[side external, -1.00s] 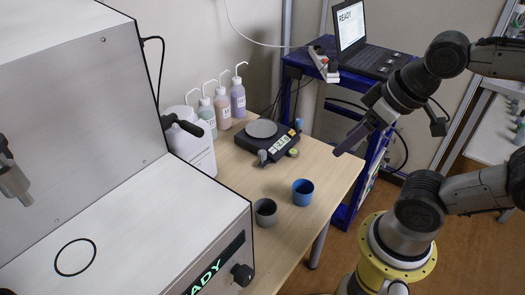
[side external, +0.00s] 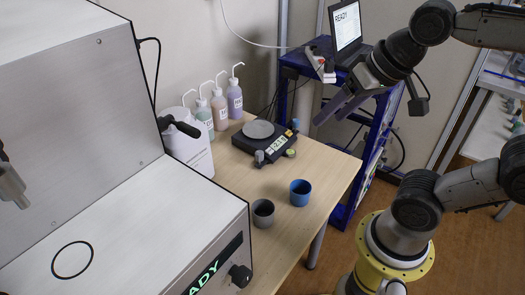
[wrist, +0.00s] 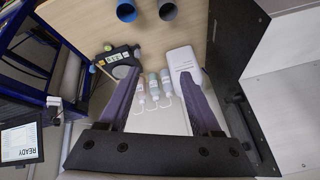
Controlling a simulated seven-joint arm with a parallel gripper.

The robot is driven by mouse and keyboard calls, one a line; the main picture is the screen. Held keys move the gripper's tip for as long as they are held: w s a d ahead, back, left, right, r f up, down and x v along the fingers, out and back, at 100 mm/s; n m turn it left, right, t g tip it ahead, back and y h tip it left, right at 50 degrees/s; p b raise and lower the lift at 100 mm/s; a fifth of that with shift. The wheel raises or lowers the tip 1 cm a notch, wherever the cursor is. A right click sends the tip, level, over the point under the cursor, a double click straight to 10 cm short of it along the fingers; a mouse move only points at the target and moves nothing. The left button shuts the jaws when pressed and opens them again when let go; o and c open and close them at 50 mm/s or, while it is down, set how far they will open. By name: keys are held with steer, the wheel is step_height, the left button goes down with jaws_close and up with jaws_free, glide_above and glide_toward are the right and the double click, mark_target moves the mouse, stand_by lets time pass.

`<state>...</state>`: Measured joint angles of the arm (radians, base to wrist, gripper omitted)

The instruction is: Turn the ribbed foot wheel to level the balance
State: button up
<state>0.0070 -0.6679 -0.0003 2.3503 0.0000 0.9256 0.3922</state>
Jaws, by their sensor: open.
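The black balance (side external: 245,146) with a round grey pan (side external: 258,129) stands on the wooden table; its lit display (side external: 277,145) faces front right. A grey knob-like foot (side external: 259,156) is at its front corner and a blue one (side external: 296,124) at its right corner. Ribs are too small to make out. A small yellowish round piece (side external: 291,153) sits near the display. My gripper (side external: 331,116) is open and empty, in the air right of the balance, apart from it. In the wrist view the balance (wrist: 122,57) lies beyond the left finger, partly hidden by it.
A blue cup (side external: 301,192) and a grey cup (side external: 263,213) stand in front of the balance. Several wash bottles (side external: 219,108) and a white jug (side external: 190,158) stand behind and left. A blue cart (side external: 345,155) with a laptop (side external: 346,28) is at the right. The steel analyser (side external: 120,215) fills the left.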

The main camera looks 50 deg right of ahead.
steer(key=w+d+r+m+g, duration=0.15)
steer(key=w+m, duration=0.35)
steer(key=w, duration=0.5)
steer(key=m+g, duration=0.5)
steer(key=m, duration=0.1)
glide_above(259, 153)
step_height(259, 153, down, 20)
step_height(259, 153, down, 13)
steer(key=shift+d+f, duration=0.15)
steer(key=shift+f, duration=0.05)
jaws_close()
